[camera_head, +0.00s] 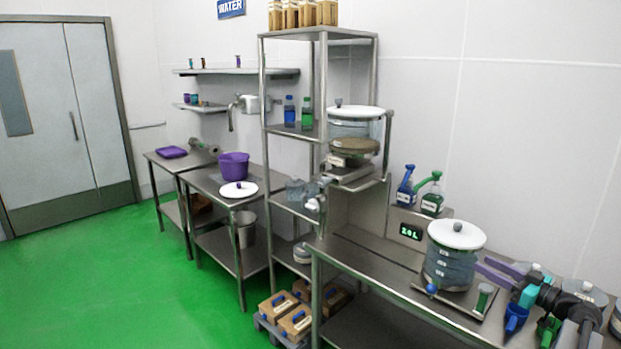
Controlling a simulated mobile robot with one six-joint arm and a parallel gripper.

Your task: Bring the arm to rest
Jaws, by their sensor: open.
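My arm comes in at the lower right, dark with teal parts. My gripper (484,264) is at its end, with two purple-grey fingers pointing left. The fingers are apart and I see nothing between them. The tips are close beside the right side of a clear vessel (447,268) with a white lid (456,234); I cannot tell whether they touch it. The lower part of my arm is cut off by the picture edge.
The vessel stands on the right steel table (370,262), by a green display (411,231). Blue and green bottles (432,204) stand behind. Blue (515,318) and green scoops are near my arm. A steel rack (265,95) stands centre. Green floor (110,285) is clear at left.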

